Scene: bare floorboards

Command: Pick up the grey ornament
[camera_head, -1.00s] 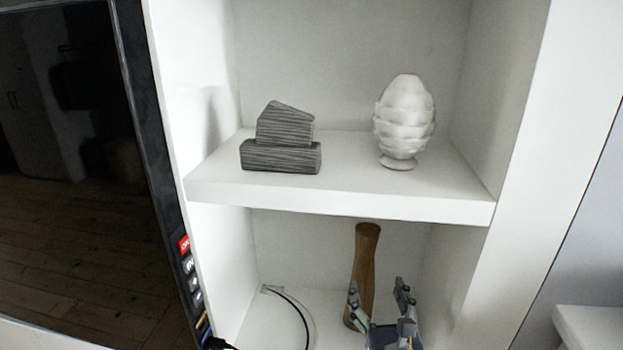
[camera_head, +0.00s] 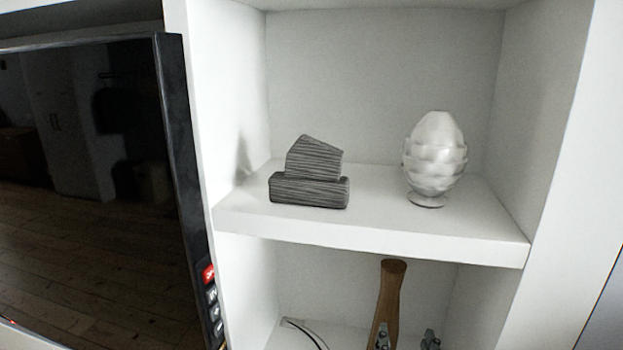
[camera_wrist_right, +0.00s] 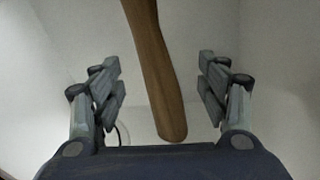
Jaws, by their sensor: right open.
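The grey ornament (camera_head: 310,174) is two stacked, ridged grey blocks, the upper one slanted. It sits on the left part of the white middle shelf (camera_head: 370,236). My right gripper (camera_head: 406,341) shows only by its fingertips at the bottom edge of the head view, below that shelf and right of the ornament. In the right wrist view my right gripper (camera_wrist_right: 160,85) is open, its fingers spread wide with nothing held. A brown wooden object (camera_wrist_right: 158,75) shows between and beyond the fingers. The ornament is not in the wrist view. My left gripper is not in view.
A white egg-shaped vase (camera_head: 435,160) stands right of the ornament on the same shelf. The brown wooden object (camera_head: 388,300) stands in the compartment below, near a dark cable (camera_head: 308,332). A dark glossy screen (camera_head: 90,180) is at left.

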